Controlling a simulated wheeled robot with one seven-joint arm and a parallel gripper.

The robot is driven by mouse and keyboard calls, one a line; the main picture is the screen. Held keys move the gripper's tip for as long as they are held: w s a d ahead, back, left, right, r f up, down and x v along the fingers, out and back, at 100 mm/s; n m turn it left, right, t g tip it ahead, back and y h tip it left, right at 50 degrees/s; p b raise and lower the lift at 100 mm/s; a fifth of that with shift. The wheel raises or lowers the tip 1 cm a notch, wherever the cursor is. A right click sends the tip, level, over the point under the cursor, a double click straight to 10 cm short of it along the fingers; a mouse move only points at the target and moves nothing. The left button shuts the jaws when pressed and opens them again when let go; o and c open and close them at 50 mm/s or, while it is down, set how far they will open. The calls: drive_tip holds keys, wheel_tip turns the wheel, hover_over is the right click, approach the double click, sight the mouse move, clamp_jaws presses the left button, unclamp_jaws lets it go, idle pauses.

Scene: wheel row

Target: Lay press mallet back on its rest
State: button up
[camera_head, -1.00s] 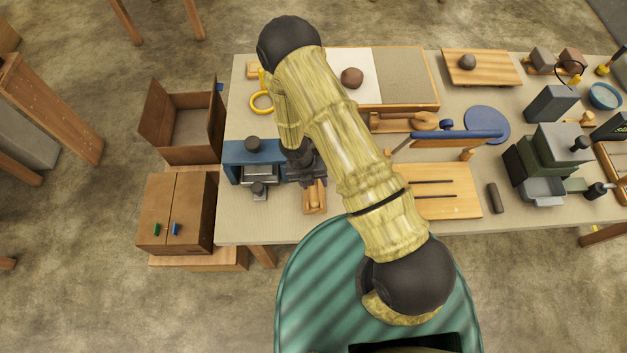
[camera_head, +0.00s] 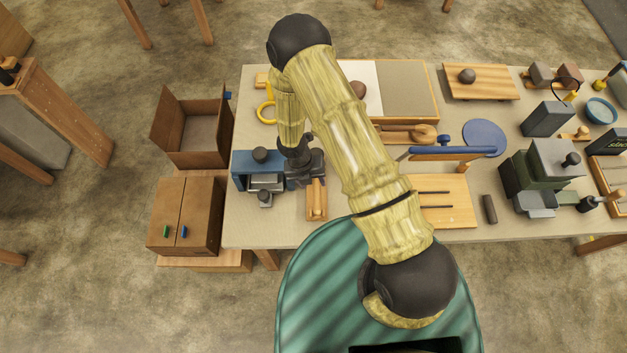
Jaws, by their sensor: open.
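A narrow wooden piece with a paler wooden part on it (camera_head: 316,203) lies near the table's front edge, right of the blue press (camera_head: 240,172). It looks like the mallet on its rest, but the two are hard to tell apart. My gripper (camera_head: 303,176) is dark, points down and is open, just behind this piece and at the press's right side. My gripper and wrist hide the piece's far end, so I cannot tell whether they touch. Another wooden tool with a rounded head (camera_head: 424,133) lies farther back, partly behind my arm.
A slotted board (camera_head: 455,190), a blue-topped bar (camera_head: 455,152) and a green-grey machine (camera_head: 520,180) stand to the right.

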drive_tip(key=shift+a+r+p, duration=0.15)
drive_tip(key=shift+r+p, duration=0.15)
drive_tip(key=shift+r, duration=0.4)
drive_tip(key=shift+r, duration=0.1)
idle(0.5)
wheel_tip(320, 180, up, 2)
drive_tip(key=shift+r+p, duration=0.1)
drive_tip(key=shift+p, duration=0.9)
